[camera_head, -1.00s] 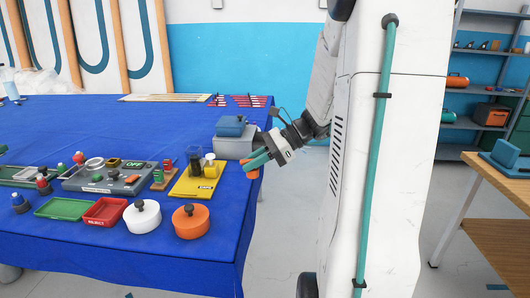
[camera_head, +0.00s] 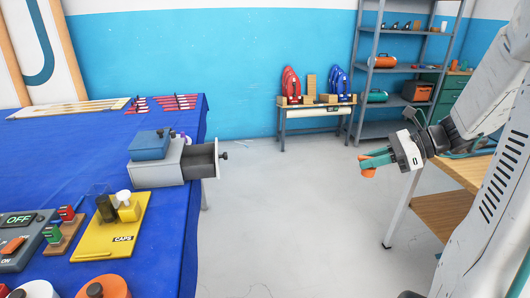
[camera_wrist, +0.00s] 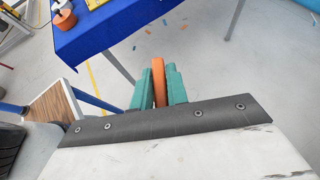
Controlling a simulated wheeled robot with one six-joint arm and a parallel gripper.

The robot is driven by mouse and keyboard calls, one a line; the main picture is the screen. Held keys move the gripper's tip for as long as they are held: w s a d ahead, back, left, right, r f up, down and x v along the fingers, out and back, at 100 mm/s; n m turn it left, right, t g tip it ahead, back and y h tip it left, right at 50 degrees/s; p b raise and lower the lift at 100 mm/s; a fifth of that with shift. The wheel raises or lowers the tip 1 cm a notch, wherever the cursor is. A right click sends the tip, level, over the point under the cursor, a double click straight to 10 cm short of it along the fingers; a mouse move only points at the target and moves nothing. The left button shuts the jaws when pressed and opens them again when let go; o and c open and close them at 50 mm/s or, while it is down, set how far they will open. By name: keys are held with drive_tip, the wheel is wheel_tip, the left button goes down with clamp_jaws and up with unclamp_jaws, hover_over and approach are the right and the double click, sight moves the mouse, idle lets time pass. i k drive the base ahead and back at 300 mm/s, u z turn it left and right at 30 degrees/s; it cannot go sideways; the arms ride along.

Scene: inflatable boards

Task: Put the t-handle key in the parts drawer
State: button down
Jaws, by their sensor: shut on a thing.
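My gripper (camera_head: 376,160) hangs in open air at the right of the head view, over the floor. Its teal fingers are shut on an orange piece (camera_head: 368,172), which looks like the handle of the t-handle key. In the wrist view the orange piece (camera_wrist: 158,80) stands between the two fingers (camera_wrist: 158,92); no shaft can be made out. The parts drawer (camera_head: 203,160) is dark and sticks out of a grey cabinet (camera_head: 155,168) at the blue table's right edge, with a knob on its front. The drawer's inside is not visible. My gripper is well to its right.
A blue box (camera_head: 150,146) sits on the cabinet. A yellow CAPS tray (camera_head: 100,243) and a grey panel stand on the blue table (camera_head: 60,160). A wooden bench (camera_head: 447,215) is beside my arm.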

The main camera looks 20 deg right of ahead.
sight(204, 161)
drive_tip(key=z, duration=0.8)
drive_tip(key=i, duration=3.75)
drive_tip(key=u, duration=4.65)
